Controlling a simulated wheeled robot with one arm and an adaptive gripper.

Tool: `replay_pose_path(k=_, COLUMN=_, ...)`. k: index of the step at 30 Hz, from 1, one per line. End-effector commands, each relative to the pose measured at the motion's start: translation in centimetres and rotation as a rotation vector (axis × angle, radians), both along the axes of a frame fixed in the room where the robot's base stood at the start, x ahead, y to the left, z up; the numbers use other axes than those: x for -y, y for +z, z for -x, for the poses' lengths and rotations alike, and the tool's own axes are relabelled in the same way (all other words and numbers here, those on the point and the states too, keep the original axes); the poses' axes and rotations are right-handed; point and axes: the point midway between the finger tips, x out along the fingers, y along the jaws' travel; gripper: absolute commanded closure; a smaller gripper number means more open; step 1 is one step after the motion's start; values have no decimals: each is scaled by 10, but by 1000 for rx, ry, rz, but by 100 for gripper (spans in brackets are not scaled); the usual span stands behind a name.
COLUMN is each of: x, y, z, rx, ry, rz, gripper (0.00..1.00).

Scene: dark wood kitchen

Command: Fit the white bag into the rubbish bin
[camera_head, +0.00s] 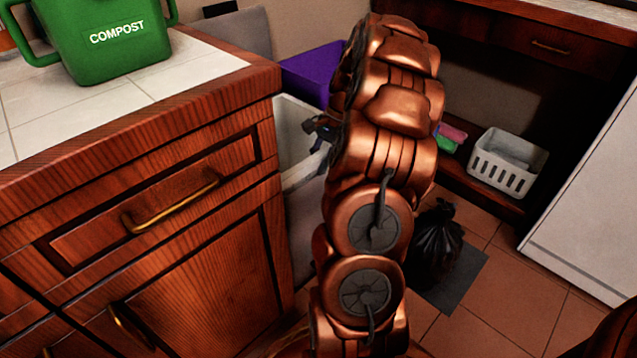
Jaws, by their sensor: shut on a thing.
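My copper-coloured arm rises through the middle of the view and hides much of what lies behind it. My gripper (318,128) shows only in part as dark pieces at the arm's left edge, shut on the white bag. The white bag (292,130) shows as a pale surface at the mouth of the rubbish bin, just right of the cabinet corner. The grey rubbish bin (304,220) stands on the floor beside the cabinet, its right side hidden by my arm. How far the bag sits inside the bin cannot be told.
A green compost bin (115,35) stands on the tiled counter (190,75) at left. A purple bin (308,72) is behind my arm. A black bag (438,243) sits on a dark mat (465,280). A white basket (505,165) is on a low shelf.

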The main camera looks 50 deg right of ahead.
Motion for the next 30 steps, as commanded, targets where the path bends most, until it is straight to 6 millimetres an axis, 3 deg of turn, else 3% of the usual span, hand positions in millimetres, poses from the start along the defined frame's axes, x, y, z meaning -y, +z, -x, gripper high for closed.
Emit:
replay_pose_path(k=15, x=0, y=-56, z=0, rx=-1, ry=0, rz=-2, gripper=100)
replay_pose_path(k=30, x=0, y=-60, z=0, rx=1, ry=-1, rz=0, gripper=100)
